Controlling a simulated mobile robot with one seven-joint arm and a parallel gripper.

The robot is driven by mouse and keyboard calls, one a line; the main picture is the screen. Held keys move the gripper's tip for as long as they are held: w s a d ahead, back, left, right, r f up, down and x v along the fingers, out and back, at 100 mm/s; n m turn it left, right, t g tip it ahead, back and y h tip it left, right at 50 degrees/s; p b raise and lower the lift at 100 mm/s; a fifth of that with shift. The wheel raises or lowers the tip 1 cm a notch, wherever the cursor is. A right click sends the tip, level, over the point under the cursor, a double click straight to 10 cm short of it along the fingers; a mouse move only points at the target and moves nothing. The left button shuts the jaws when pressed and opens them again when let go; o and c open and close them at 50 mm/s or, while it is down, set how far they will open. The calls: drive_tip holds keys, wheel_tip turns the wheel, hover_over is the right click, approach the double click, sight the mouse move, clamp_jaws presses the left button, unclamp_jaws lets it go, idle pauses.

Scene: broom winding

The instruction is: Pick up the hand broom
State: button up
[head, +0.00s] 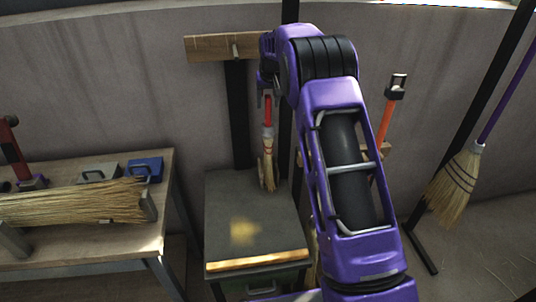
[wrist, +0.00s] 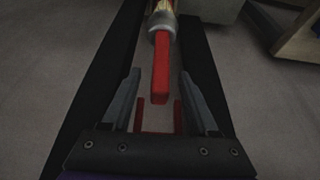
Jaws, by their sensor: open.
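The hand broom has a red handle (head: 267,112) and straw bristles (head: 268,165). It is upright, bristles down, at the back of the dark bench top; I cannot tell whether it touches the top. My gripper (head: 267,92) is at the upper end of the handle, partly hidden by my purple arm. In the wrist view, my gripper (wrist: 160,78) is open, and the red handle (wrist: 161,68) reaches in between its two fingers with gaps at both sides. The bristles are mostly cut off at the top of that view.
A wooden board with a peg (head: 220,47) is on the wall behind. The dark bench top (head: 225,215) is mostly clear. A table (head: 100,240) at left holds a straw bundle (head: 75,203) and a blue box (head: 145,168). A long broom (head: 460,180) hangs at right.

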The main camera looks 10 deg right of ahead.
drive_tip(key=shift+f, duration=0.1)
drive_tip(key=c, duration=0.9)
clamp_jaws()
drive_tip(key=shift+w, duration=0.1)
